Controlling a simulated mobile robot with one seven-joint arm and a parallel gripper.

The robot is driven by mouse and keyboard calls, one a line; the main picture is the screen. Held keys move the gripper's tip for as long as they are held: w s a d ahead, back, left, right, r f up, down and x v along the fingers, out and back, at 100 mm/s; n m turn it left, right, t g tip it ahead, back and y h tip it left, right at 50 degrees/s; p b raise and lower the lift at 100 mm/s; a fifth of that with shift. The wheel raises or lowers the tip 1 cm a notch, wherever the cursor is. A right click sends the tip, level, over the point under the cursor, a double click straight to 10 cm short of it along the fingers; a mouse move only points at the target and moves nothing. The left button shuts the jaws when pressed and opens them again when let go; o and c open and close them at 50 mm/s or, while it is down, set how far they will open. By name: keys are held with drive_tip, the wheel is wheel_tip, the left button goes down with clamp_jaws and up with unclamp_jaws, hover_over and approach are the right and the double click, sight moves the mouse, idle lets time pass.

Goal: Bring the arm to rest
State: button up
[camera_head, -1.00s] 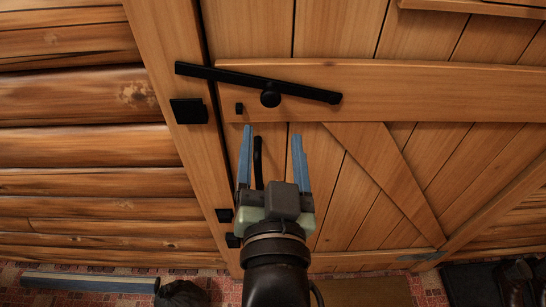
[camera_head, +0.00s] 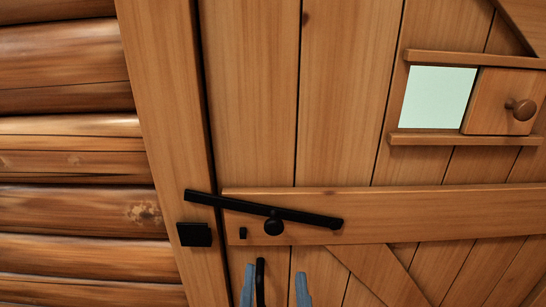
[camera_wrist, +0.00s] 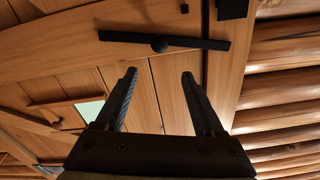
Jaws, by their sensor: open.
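My gripper (camera_head: 275,287) shows only its two blue fingertips at the bottom edge of the head view. They are apart, one on each side of the black door handle (camera_head: 260,280) in that picture. I cannot tell how far they are from it. In the wrist view my gripper (camera_wrist: 159,80) has both dark fingers spread with nothing between them. The black latch bar (camera_head: 265,209) lies slanted across the door (camera_head: 345,110), its left end higher and over the frame. The rest of my arm is out of the head view.
A black catch (camera_head: 194,234) sits on the door frame (camera_head: 160,120) below the bar's left end. A small window (camera_head: 438,97) with a knobbed sliding panel (camera_head: 503,101) is at the upper right. Log walls (camera_head: 70,160) are at the left.

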wheel_tip(320, 180, up, 34)
drive_tip(key=s+n+t, duration=0.3)
drive_tip(key=t, duration=0.6)
wheel_tip(320, 180, down, 31)
drive_tip(key=b, duration=3.1)
drive_tip(key=shift+w+d+r, duration=0.2)
drive_tip(key=shift+w+d, duration=0.05)
drive_tip(key=shift+d, duration=0.15)
